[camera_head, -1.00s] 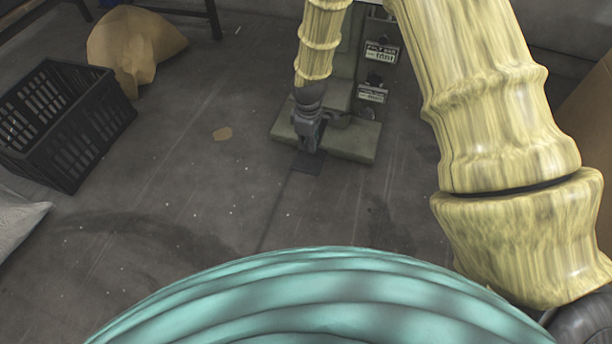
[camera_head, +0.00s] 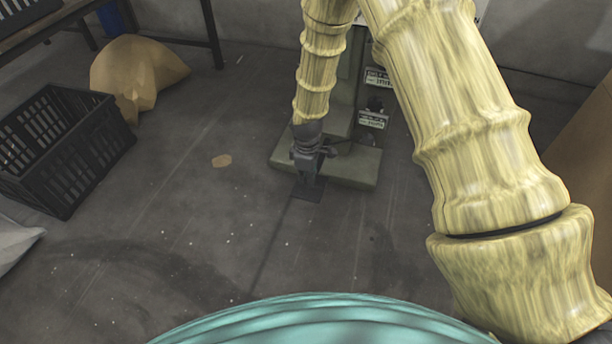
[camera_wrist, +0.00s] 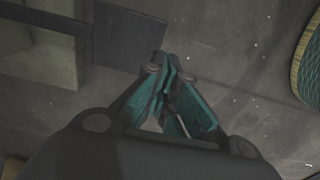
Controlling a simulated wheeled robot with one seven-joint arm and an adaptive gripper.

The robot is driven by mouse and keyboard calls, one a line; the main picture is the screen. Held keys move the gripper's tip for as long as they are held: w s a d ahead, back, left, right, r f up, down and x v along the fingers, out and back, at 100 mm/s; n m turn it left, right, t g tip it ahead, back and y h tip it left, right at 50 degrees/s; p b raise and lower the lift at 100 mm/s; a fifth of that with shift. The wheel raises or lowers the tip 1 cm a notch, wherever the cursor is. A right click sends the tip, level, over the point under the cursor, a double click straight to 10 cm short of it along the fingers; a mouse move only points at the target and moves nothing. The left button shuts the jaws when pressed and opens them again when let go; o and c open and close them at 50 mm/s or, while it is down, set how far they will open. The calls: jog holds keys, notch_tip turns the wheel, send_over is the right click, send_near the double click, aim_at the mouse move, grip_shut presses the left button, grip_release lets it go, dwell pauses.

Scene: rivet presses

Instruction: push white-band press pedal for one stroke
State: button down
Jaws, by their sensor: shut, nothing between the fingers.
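The press (camera_head: 352,172) stands at the back wall, with a green-grey base and labels on its column. My arm hides much of it, and I see no white band. Its pedal (camera_head: 308,193) is a dark flat plate on the floor in front of the base. In the wrist view the pedal (camera_wrist: 122,38) is a dark square joined by a bar to the base. My gripper (camera_head: 309,181) points down at the pedal, shut and empty. In the wrist view its teal fingertips (camera_wrist: 166,62) meet by the pedal's near right corner. I cannot tell whether they touch it.
A black crate (camera_head: 62,150) and a tan sack (camera_head: 136,70) lie at left. A grey sack (camera_head: 14,243) is at the left edge. A brown box (camera_head: 585,150) stands at right. The floor around the pedal is mostly clear.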

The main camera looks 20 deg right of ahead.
aim_at(307, 199)
notch_tip(307, 199, down, 9)
jog(key=b, duration=0.4)
jog(key=shift+r, duration=0.1)
